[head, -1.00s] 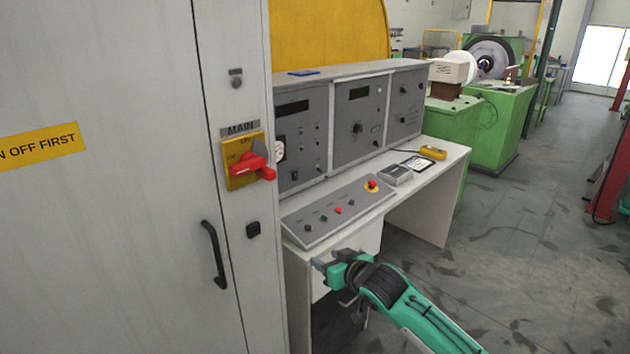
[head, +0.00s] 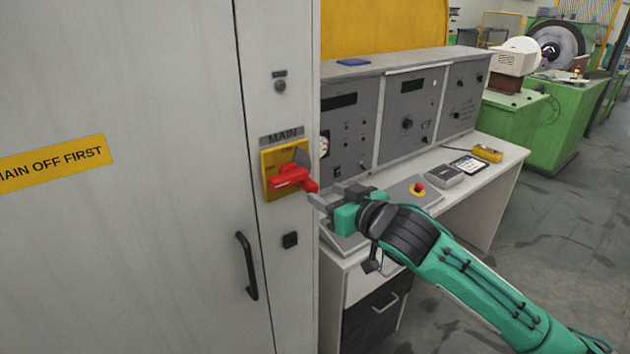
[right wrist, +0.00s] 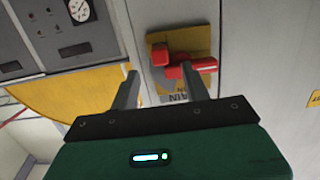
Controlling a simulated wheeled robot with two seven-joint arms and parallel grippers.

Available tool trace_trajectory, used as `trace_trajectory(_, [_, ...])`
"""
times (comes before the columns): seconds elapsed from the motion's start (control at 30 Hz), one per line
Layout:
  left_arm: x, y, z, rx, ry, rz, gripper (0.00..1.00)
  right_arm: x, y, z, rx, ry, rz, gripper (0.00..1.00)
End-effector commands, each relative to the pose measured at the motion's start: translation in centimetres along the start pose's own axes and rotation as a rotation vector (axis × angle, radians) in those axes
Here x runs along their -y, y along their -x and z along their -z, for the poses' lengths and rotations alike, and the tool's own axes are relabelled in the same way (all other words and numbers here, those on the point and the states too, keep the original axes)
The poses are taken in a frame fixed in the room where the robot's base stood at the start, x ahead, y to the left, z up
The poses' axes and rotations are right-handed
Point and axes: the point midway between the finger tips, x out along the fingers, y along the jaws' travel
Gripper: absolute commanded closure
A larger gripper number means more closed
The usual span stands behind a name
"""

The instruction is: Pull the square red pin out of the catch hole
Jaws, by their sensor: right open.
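A red handle (head: 288,178) sits on the yellow plate (head: 270,188) under the MAIN label on the grey cabinet. A squarish red piece (head: 311,186) stands out at its right end; I cannot tell whether this is the pin or part of the handle. In the right wrist view, the squarish piece (right wrist: 155,53) and the red bar (right wrist: 193,72) show side by side, upside down. No catch hole can be made out. My right gripper (head: 328,195) is open and empty, just right of and below the red piece. It also shows in the right wrist view (right wrist: 160,74). My left gripper is not in view.
A black door handle (head: 246,266) and a small black latch (head: 290,240) are on the cabinet below the plate. The desk (head: 505,152) with its grey control panels (head: 407,115) stands to the right, under and behind my right arm.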

Motion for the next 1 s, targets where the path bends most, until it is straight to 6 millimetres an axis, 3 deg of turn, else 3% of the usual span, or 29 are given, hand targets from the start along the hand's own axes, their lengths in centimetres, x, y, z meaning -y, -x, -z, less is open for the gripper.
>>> trace_trajectory(0.1, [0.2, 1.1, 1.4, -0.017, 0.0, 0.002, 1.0, 0.1, -2.3, 0.4, 0.0, -0.001, 0.001, 0.53])
trace_trajectory(0.3, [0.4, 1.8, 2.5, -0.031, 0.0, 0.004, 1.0, 0.0, -5.0, 0.2, 0.0, 0.0, 0.0, 0.53])
trace_trajectory(0.77, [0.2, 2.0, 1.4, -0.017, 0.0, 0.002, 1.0, 0.0, -6.2, 0.0, -0.001, 0.001, 0.0, 0.53])
trace_trajectory(1.0, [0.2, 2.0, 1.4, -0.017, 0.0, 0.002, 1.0, 0.0, -6.2, 0.0, -0.001, 0.001, 0.0, 0.96])
